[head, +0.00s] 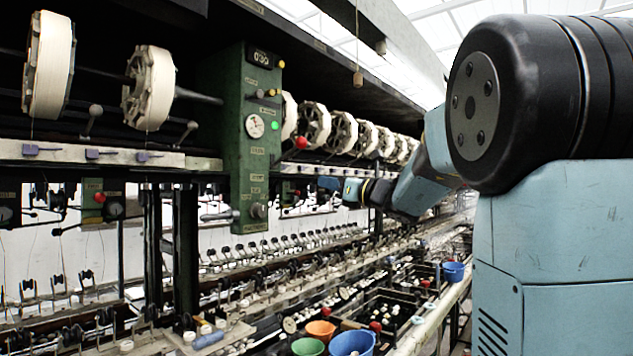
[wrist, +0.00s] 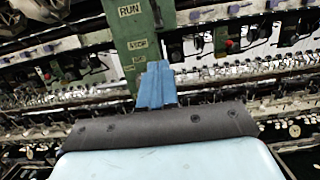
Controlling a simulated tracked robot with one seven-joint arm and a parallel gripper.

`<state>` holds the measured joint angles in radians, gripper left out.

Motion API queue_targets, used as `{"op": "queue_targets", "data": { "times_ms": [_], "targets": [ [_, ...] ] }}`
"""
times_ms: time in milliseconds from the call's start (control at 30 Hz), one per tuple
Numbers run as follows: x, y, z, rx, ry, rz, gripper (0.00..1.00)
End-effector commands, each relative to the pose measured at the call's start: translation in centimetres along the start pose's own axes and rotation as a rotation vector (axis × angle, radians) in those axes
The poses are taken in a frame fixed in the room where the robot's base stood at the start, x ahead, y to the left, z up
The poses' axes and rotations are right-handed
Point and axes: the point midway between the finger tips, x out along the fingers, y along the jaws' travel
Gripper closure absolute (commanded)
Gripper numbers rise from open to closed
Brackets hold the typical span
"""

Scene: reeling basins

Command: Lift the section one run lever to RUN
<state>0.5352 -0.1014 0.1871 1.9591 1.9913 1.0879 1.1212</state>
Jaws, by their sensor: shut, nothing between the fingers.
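The green section panel (head: 250,135) stands left of centre in the head view, with a round gauge and a lit green lamp. A lever with a red ball knob (head: 301,142) sticks out at its right side; I take it for the run lever. My gripper (head: 326,184) is shut and empty, a little below and right of the knob, apart from it in this view. In the wrist view my blue fingers (wrist: 156,86) lie together in front of the green panel (wrist: 122,32), below the STOP plate (wrist: 138,44). The RUN plate (wrist: 129,10) is above that. I cannot make out the red knob surely there.
White reels (head: 148,88) line the frame on both sides of the panel. Below are basins with an orange bowl (head: 320,329), a green bowl (head: 307,347) and blue buckets (head: 352,343). A cord with a handle (head: 358,78) hangs above. Open air surrounds my gripper.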

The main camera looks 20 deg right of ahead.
Motion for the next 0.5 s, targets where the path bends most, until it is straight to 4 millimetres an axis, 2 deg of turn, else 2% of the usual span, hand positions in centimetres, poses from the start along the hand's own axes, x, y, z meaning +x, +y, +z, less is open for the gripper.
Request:
{"op": "queue_targets", "data": {
  "times_ms": [300,500],
  "targets": [
    [-5.2,0.0,0.0,0.000,0.001,-0.001,1.00],
    [-7.5,0.0,0.0,0.000,0.001,0.000,1.00]
  ]
}}
